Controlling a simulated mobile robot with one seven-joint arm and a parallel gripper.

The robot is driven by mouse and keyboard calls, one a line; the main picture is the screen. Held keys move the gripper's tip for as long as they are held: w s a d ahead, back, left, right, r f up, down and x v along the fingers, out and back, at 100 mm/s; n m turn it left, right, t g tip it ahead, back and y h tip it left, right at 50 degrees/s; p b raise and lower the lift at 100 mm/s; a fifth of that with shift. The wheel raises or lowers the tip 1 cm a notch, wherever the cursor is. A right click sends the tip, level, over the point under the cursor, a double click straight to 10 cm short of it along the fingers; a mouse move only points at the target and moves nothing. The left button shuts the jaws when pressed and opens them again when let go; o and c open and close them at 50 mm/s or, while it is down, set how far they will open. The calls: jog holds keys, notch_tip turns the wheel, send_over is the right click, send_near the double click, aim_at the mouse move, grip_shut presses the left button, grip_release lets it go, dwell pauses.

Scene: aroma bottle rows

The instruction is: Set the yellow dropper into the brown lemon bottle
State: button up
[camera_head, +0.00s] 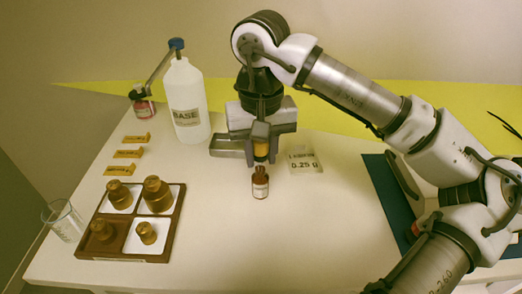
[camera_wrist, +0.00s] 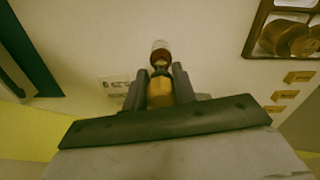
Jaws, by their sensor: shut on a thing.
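My gripper (camera_head: 261,146) points down over the table and is shut on the yellow dropper (camera_head: 261,150). In the wrist view the dropper (camera_wrist: 160,93) sits upright between the two fingers (camera_wrist: 160,85). The small brown bottle (camera_head: 260,185) with a pale label stands upright on the table directly below the dropper. In the wrist view the bottle (camera_wrist: 160,54) shows just beyond the dropper's dark end. The dropper's lower end is at or just above the bottle's neck; I cannot tell whether its tip is inside. The label's text is too small to read.
A white BASE bottle (camera_head: 186,105) and a red bottle (camera_head: 143,105) stand at the back left. A wooden tray (camera_head: 127,222) with brass-coloured weights is at the front left, beside a glass (camera_head: 62,220). A 0.25 g card (camera_head: 304,161) lies right of the bottle. The front middle is clear.

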jog(key=shift+f, duration=0.15)
jog(key=shift+f+b, duration=1.15)
jog(key=shift+f, duration=0.1)
jog(key=o, duration=0.7)
jog(key=shift+c, duration=0.2)
jog(key=shift+r, duration=0.1)
jog(key=shift+r+p, duration=2.35)
jog(key=shift+r, duration=1.1)
